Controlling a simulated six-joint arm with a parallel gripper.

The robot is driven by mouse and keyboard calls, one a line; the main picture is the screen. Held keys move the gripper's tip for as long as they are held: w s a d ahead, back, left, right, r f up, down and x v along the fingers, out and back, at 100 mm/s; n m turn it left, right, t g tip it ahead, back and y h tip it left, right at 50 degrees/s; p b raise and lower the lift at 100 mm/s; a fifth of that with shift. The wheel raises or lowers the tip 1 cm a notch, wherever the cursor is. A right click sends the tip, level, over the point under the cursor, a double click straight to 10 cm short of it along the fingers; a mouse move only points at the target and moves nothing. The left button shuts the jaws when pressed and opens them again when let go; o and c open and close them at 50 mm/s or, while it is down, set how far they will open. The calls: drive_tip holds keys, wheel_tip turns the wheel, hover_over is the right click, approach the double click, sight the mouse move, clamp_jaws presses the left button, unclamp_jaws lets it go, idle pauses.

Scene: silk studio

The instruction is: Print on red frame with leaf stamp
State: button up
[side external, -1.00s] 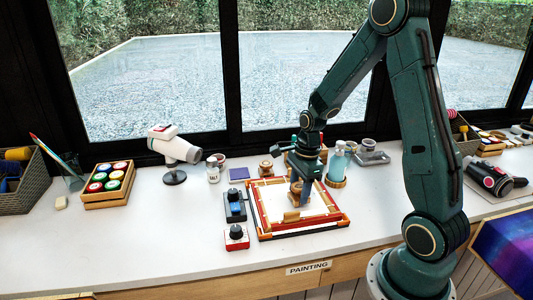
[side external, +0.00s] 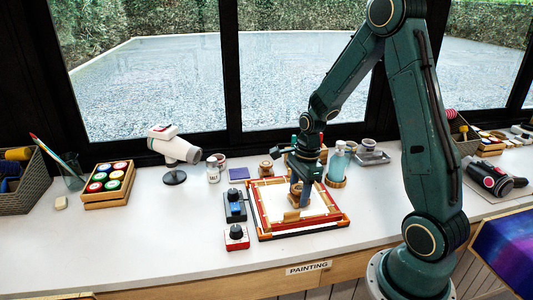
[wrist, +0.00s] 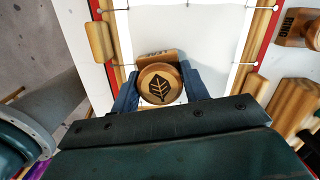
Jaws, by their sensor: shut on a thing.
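The red frame (side external: 344,219) lies on the white counter with pale silk (side external: 310,204) stretched in it; its edge also shows in the wrist view (wrist: 105,45). The round wooden leaf stamp (wrist: 160,84) has a dark leaf on its top and sits between my fingers. My gripper (wrist: 160,90) is shut on the leaf stamp, over the near part of the silk. In the side view my gripper (side external: 299,200) points down at the frame, with the stamp low between its fingers. Whether the stamp's underside touches the silk is hidden.
A blue pad (side external: 235,206) and a red pad (side external: 236,238) with dark knobs stand left of the frame. Bottles (side external: 337,165) stand behind it at the right. A crate of paint jars (side external: 107,190) and a hairdryer (side external: 173,146) stand further left. The front counter is clear.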

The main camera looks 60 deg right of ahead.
drive_tip(key=shift+f, duration=0.45)
idle(1.6)
drive_tip(key=shift+r, duration=3.6)
hover_over(286, 191)
drive_tip(key=shift+s+d+f, duration=0.1)
drive_tip(key=shift+d+f, duration=0.15)
drive_tip(key=shift+f, duration=0.75)
drive_tip(key=shift+f, duration=0.15)
drive_tip(key=shift+f, duration=1.9)
drive_tip(key=shift+f, duration=0.55)
